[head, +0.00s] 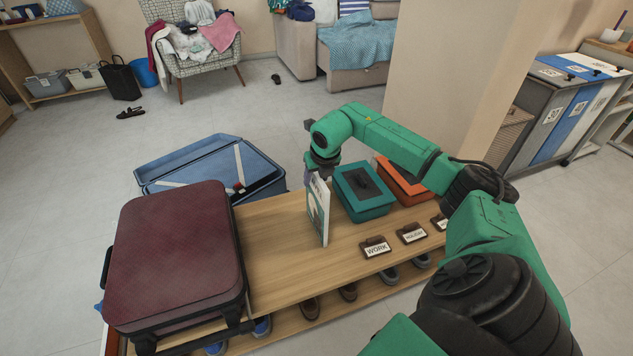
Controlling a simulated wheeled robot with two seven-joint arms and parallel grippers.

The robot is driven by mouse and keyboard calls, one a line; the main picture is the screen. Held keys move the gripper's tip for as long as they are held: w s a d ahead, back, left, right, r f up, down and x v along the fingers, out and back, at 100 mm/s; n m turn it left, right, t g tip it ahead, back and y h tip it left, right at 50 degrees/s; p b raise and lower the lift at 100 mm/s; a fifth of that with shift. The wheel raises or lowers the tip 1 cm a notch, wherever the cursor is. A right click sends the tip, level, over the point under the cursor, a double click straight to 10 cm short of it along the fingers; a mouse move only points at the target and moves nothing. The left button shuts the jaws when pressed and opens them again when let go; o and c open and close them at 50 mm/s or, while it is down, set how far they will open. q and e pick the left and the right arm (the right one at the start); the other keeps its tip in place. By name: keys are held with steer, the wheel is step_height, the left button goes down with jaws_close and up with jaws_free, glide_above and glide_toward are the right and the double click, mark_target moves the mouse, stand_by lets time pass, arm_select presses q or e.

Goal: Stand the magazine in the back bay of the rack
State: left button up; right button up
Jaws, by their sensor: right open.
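The magazine (320,212), thin with a white edge and a pale and teal cover, stands upright near the middle of the wooden bench (278,262). My right gripper (318,176) is at its top edge, pointing down. Its fingertips are mostly hidden behind the magazine's top, and it is open. I cannot tell whether the fingers touch the magazine. I cannot make out a rack or its bays in this view. My left gripper is not in view.
A dark red suitcase (178,250) fills the bench's left end. A teal box (362,190) and an orange box (403,182) stand right of the magazine. Label plates, one reading WORK (375,247), line the front edge. An open blue suitcase (190,170) lies behind. Shoes sit underneath.

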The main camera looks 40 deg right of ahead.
steer(key=shift+f, duration=0.25)
stand_by(0.3)
jaws_close()
stand_by(1.3)
